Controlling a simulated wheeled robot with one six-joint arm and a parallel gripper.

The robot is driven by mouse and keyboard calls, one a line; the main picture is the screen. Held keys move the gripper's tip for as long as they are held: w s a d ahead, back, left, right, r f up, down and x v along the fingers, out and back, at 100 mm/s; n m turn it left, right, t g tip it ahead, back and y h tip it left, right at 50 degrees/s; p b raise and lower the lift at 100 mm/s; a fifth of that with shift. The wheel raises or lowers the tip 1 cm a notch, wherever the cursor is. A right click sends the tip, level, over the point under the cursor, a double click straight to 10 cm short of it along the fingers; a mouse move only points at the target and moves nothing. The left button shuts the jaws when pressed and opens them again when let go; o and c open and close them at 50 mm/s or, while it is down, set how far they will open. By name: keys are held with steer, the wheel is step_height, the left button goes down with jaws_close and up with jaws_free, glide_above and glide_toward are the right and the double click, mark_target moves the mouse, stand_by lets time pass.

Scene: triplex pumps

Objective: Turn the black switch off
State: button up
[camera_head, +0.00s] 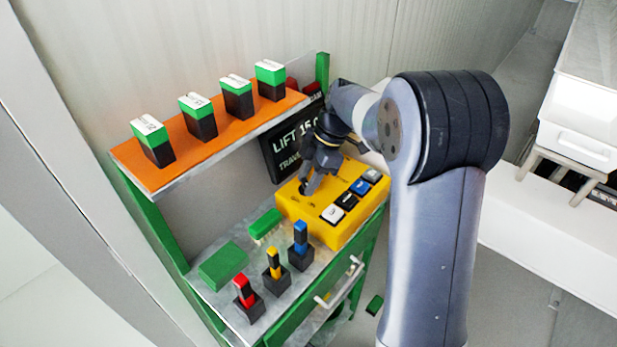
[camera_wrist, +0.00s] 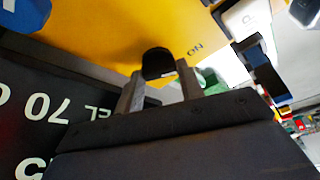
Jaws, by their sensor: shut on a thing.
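The black switch (camera_wrist: 157,62) is a rounded dark knob on the top of the yellow control box (camera_wrist: 110,45). It sits beside the printed word ON in the wrist view. My gripper (camera_wrist: 160,77) has one finger on each side of the knob and is shut on it. In the head view my gripper (camera_head: 308,184) points down at the back left part of the yellow box (camera_head: 308,212), and the switch is largely hidden by the fingers there. Which way the knob is turned is hard to tell.
White, black, blue and grey buttons (camera_head: 349,201) line the right side of the box. A black display (camera_head: 288,145) stands behind. Red, yellow and blue levers (camera_head: 274,264) stand at the front. An orange shelf (camera_head: 150,178) with green-black blocks is at upper left.

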steer(key=shift+m, duration=0.3)
steer(key=shift+f+m+t+b, duration=0.1)
steer(key=shift+m+t+b, duration=0.4)
steer(key=shift+m+b, duration=0.45)
steer(key=m+t+b, duration=0.1)
steer(key=m+b, duration=0.1)
steer(key=m, duration=0.1)
steer(key=shift+s+m, duration=0.15)
steer(key=shift+m, duration=0.2)
steer(key=m+t, duration=0.1)
steer(key=m, duration=0.1)
steer(key=m+t+b, duration=0.1)
steer(key=m, duration=0.2)
steer(key=shift+s+a+m+h, duration=0.1)
steer(key=shift+m+h, duration=0.2)
steer(key=shift+h, duration=0.1)
steer(key=shift+t, duration=0.3)
steer(key=o, duration=0.7)
steer(key=v, duration=1.1)
